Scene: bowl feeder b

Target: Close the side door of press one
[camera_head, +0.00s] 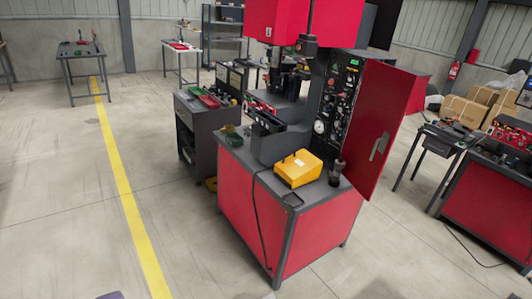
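Press one (275,140) appears to be the red and dark grey machine on a red base cabinet (300,225), right of the middle. Its side door (392,120) is a tall red panel standing open on the right side. A grey bar handle (379,147) is on the door face turned towards me. Left of the door, the opening shows a dark panel (337,100) with gauges and fittings. I cannot make out my gripper in this view, and nothing visible touches the door.
A yellow box (298,168) with a cable and a dark cylindrical part (336,174) sit on the press table. A grey cabinet (205,125) stands left of it. A workbench (490,190) and cartons (470,108) are at right. Floor is clear around the yellow line (125,190).

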